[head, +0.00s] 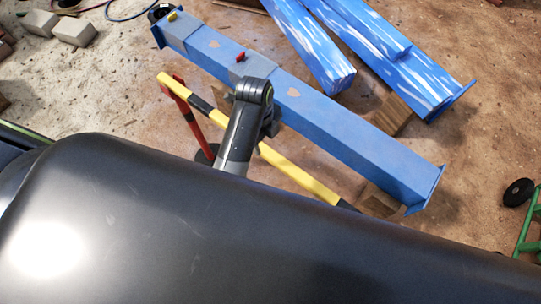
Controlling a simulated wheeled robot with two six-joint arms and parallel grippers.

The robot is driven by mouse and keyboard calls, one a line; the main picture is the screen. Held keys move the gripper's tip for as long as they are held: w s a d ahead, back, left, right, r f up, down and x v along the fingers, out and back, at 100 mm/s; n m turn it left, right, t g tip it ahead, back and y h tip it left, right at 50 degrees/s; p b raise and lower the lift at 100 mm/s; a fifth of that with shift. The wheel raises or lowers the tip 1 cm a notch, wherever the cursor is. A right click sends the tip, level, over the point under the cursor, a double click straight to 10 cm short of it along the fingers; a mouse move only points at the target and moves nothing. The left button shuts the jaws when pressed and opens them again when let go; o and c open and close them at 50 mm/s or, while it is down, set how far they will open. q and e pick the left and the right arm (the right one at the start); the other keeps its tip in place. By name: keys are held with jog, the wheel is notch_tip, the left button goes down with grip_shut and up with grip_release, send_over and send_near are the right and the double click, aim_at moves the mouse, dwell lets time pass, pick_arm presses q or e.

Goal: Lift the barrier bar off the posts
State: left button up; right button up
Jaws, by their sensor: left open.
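The barrier bar (298,172), striped yellow and black, runs slantwise from the upper left to the lower right. Its far end lies at the top of a red post (181,98) with a dark round base. Its near end goes out of sight behind a dark glossy surface, and no second post shows there. My left gripper (268,127) is at the middle of the bar, mostly hidden behind its own arm. It is open; I cannot tell whether it touches the bar. My right gripper is not in view.
A long blue beam (330,122) lies just beyond the bar, with a wooden block (379,200) under its right end. More blue beams (375,45) lie behind. Grey blocks (73,31) are at the upper left. A green frame (527,232) stands at the right edge.

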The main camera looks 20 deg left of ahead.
pick_arm(q)
send_over(270, 153)
jog(key=a, duration=0.1)
jog(key=f, duration=0.4)
jog(key=shift+s, duration=0.3)
jog(key=shift+w+d+f, duration=0.1)
jog(key=shift+d+f, duration=0.1)
jog(key=shift+f, duration=0.8)
jog(key=shift+w+d+f, duration=0.1)
jog(key=shift+d+f, duration=0.05)
jog(key=shift+f, duration=0.8)
jog(key=shift+w+d+f, duration=0.1)
jog(key=shift+d+f, duration=0.1)
jog(key=shift+f, duration=0.8)
grip_shut()
